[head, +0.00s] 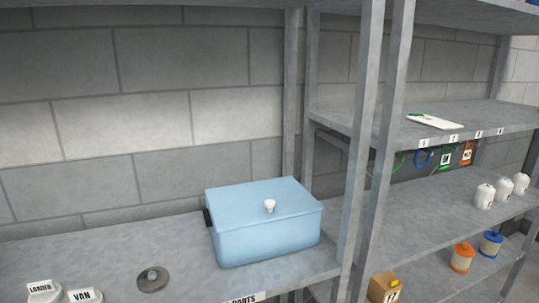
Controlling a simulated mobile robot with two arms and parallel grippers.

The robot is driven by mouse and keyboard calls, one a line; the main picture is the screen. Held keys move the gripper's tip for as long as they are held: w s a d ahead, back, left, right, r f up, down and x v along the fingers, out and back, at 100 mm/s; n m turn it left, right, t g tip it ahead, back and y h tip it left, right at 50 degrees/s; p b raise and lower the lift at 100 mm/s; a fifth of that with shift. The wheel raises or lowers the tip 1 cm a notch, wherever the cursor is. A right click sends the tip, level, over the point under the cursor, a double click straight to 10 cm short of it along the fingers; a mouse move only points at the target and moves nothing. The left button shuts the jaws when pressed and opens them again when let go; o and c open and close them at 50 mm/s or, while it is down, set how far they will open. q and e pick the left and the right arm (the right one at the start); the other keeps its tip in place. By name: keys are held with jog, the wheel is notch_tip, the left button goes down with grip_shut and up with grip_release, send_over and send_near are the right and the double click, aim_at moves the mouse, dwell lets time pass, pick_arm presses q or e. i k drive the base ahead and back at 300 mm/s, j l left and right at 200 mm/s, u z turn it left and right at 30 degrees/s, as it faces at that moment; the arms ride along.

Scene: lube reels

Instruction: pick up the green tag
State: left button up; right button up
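A green tag (445,159) with a dark-and-white printed patch hangs below the front edge of the upper right shelf (480,119). It is small in the head view. An orange tag (467,153) hangs just to its right, and a blue loop (422,157) is just to its left. A green loop or cord (398,162) shows further left, partly hidden by the grey upright. Neither of my grippers is in view.
Grey uprights (375,150) stand between the left bench and right shelves. A blue lidded box (265,232) sits on the bench. White containers (502,190), orange-topped (462,258) and blue-topped (490,243) pots and a cardboard box (384,288) stand below the tags.

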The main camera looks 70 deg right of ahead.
aim_at(445, 159)
jog(key=z, duration=3.45)
